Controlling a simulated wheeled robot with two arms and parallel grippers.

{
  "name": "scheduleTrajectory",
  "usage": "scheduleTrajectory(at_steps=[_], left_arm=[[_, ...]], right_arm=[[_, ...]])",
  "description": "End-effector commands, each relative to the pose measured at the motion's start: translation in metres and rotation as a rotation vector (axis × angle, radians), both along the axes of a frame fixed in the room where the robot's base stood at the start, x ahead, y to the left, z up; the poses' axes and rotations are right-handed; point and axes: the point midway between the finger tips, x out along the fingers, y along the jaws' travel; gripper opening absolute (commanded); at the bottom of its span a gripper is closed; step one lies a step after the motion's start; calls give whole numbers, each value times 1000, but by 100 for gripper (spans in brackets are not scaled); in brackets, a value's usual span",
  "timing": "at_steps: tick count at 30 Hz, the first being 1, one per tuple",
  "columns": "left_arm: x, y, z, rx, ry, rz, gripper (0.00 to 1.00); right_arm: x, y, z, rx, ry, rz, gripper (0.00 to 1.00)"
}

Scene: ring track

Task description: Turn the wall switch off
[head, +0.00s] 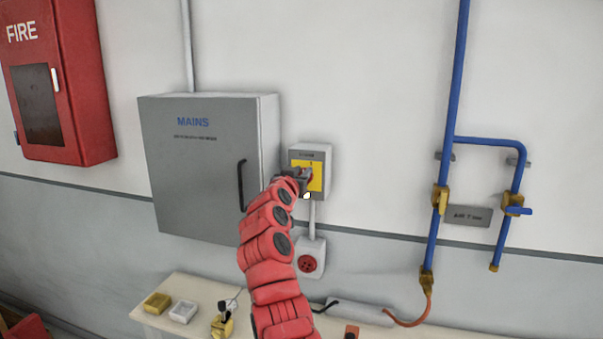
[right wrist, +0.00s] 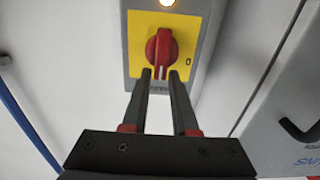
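The wall switch (head: 310,154) is a grey box with a yellow plate, right of the MAINS cabinet in the head view. Its red rotary knob (right wrist: 160,48) shows in the right wrist view, with a lit lamp (right wrist: 167,2) at the top edge of that view. My right gripper (head: 306,177) is at the switch and covers most of the knob in the head view. In the right wrist view its fingertips (right wrist: 160,74) stand either side of the knob's handle end, a little apart, with no clear grip on it. My left gripper is not in view.
The grey MAINS cabinet (head: 195,170) with a black handle stands out from the wall close to the switch. A red socket (head: 310,263) is below. Blue pipes (head: 447,130) run at right. A red fire box (head: 85,90) hangs at left. A bench (head: 170,322) holds small items.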

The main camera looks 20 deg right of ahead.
Motion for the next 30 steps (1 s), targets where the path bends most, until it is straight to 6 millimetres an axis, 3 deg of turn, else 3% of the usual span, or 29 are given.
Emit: scheduleTrajectory(at_steps=[1, 4, 19, 30], left_arm=[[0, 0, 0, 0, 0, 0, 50], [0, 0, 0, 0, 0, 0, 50], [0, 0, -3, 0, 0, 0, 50], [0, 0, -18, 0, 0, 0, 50]], right_arm=[[0, 0, 0, 0, 0, 0, 16], [0, 0, 0, 0, 0, 0, 0], [1, 1, -1, -34, 23, 1, 0], [5, 6, -4, -247, 168, 0, 0]])
